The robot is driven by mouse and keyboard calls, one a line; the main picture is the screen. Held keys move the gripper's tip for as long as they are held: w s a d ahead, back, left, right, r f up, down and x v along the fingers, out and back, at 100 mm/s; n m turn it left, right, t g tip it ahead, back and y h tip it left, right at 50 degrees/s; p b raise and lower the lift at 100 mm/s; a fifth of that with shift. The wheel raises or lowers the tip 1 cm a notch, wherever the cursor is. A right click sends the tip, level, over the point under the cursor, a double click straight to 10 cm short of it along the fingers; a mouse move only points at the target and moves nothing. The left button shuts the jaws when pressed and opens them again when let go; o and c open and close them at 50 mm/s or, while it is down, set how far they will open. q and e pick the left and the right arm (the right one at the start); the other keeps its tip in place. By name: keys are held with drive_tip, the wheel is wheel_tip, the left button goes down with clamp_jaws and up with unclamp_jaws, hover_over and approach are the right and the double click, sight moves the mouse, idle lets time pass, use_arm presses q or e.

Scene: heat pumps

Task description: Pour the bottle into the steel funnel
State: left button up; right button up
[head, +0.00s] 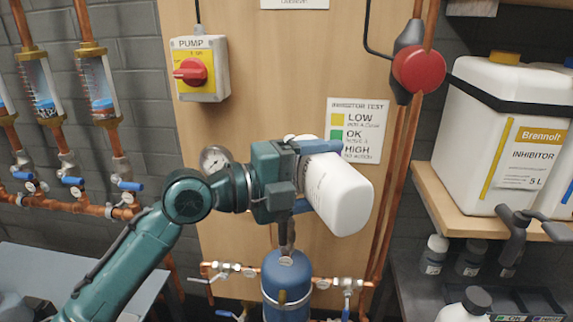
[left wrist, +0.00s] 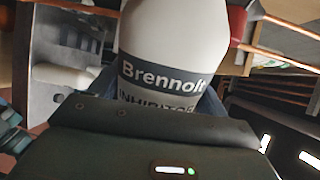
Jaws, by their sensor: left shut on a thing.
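My left gripper (head: 318,178) is shut on a white bottle (head: 345,195), with blue fingers on either side of it. The bottle is tipped well over, near lying, with a broad rounded end toward the lower right. Its other end is mostly hidden behind the gripper. In the left wrist view the bottle (left wrist: 172,35) fills the middle, its dark label reading "Brennolt INHIBITOR". I cannot clearly make out the steel funnel; a narrow dark metallic part (head: 287,236) shows below the gripper, above a blue vessel (head: 286,280). My right gripper is not in view.
Copper pipes with valves (head: 347,283) run beside the blue vessel. A pump switch (head: 200,70) and test card (head: 358,130) are on the wooden panel behind. A shelf (head: 445,208) at right holds a large inhibitor container (head: 500,130); small bottles (head: 436,255) stand below.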

use_arm(q)
drive_tip(key=shift+w+r+n, duration=0.2)
drive_tip(key=shift+r+n, duration=0.6)
drive_tip(key=shift+r, duration=0.15)
idle(3.8)
drive_tip(key=shift+w+a+r+n, duration=0.15)
drive_tip(key=shift+w+n, duration=0.15)
drive_tip(key=shift+n, duration=0.4)
idle(2.5)
